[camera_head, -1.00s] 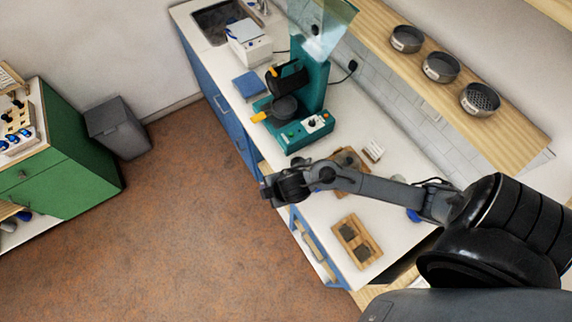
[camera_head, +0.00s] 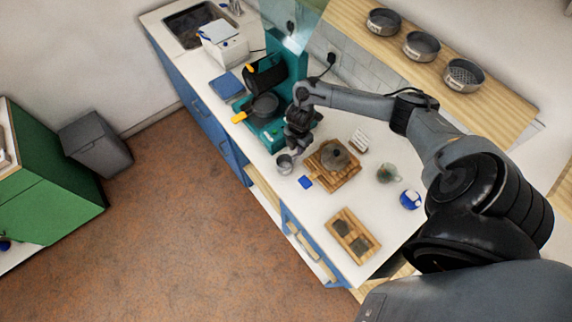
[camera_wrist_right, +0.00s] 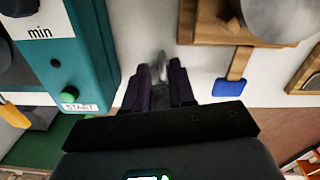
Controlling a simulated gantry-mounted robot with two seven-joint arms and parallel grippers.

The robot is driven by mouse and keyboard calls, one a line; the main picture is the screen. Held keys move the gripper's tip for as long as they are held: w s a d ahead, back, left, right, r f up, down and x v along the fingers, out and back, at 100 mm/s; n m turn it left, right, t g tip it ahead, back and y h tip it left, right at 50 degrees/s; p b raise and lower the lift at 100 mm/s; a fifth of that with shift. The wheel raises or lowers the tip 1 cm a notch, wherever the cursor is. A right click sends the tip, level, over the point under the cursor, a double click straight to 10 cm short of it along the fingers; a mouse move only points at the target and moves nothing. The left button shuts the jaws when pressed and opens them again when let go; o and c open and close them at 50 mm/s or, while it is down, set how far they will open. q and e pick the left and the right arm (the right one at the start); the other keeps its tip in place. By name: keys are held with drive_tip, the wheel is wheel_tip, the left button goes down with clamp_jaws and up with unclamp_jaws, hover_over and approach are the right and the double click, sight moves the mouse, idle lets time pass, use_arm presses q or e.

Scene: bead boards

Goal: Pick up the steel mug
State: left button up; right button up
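The steel mug (camera_head: 285,164) is a small grey metal cup near the front edge of the white counter in the head view, just left of the wooden board. My right gripper (camera_head: 293,147) points down over the counter directly beside the mug, and its black body partly hides the area behind it. In the right wrist view the dark fingers of this gripper (camera_wrist_right: 160,88) stand apart. A grey metallic piece, seemingly part of the mug (camera_wrist_right: 160,70), shows in the gap between them. Whether they touch it is unclear. My left gripper is not in view.
A teal machine (camera_head: 299,65) with a black pan (camera_head: 263,106) stands close behind and left of my right gripper. A wooden board (camera_head: 323,180) with a grey lidded pot (camera_head: 334,155) lies to the right, near a glass mug (camera_head: 388,173). A wooden tray (camera_head: 369,247) lies farther right.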

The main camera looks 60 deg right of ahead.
sight(296, 156)
drive_tip(key=shift+s+a+f, duration=0.1)
drive_tip(key=shift+a+f, duration=0.05)
drive_tip(key=shift+f, duration=2.9)
clamp_jaws()
